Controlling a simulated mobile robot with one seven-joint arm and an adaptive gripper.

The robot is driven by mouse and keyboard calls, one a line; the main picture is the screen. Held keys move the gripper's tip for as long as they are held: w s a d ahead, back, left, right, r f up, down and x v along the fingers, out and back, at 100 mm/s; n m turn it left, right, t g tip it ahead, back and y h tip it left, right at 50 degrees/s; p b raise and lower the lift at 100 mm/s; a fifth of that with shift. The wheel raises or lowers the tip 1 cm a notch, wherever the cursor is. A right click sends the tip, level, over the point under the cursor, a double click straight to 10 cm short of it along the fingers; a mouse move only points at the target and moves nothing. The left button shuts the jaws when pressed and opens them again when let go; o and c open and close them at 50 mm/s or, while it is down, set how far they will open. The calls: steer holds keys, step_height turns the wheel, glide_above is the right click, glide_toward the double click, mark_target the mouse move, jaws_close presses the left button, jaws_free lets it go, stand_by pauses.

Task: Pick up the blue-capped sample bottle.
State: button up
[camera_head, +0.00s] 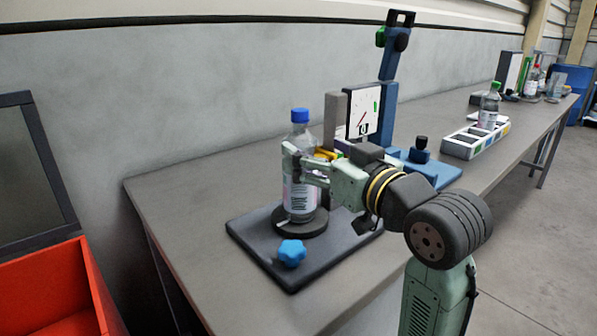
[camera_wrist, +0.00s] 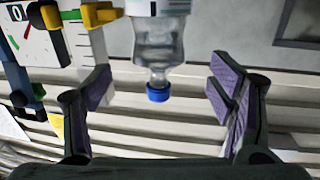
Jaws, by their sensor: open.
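The blue-capped sample bottle (camera_head: 302,190) stands upright on a round black base on a dark plate (camera_head: 262,262), near the left end of the bench. It is clear, with a printed label. In the wrist view the bottle (camera_wrist: 158,42) shows upside down, its blue cap pointing down between the finger pads. My gripper (camera_head: 306,167) is open at the bottle's upper body, one finger in front of it in the head view. In the wrist view my gripper (camera_wrist: 160,95) has a purple-padded finger on each side, with gaps to the bottle's neck. I cannot tell whether either finger touches the bottle's body.
A blue stand (camera_head: 386,110) with a white dial gauge (camera_head: 363,112) is close behind my gripper. A blue knob (camera_head: 292,252) is on the plate's front. A white rack (camera_head: 470,142) with a green-capped bottle (camera_head: 489,108) stands farther right. A red bin (camera_head: 50,290) is at left.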

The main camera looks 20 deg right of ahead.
mark_target(300, 139)
steer(key=shift+w+a+r+p, duration=0.15)
steer(key=shift+w+p, duration=0.1)
steer(key=shift+w, duration=0.75)
steer(key=shift+w+a+f+p, duration=0.1)
steer(key=shift+w+a+p, duration=0.15)
steer(key=shift+w, duration=0.75)
steer(key=shift+w+a+r+p, duration=0.1)
steer(key=shift+w+p, duration=0.2)
steer(key=shift+w, duration=0.7)
steer(key=shift+c, duration=0.5)
jaws_close()
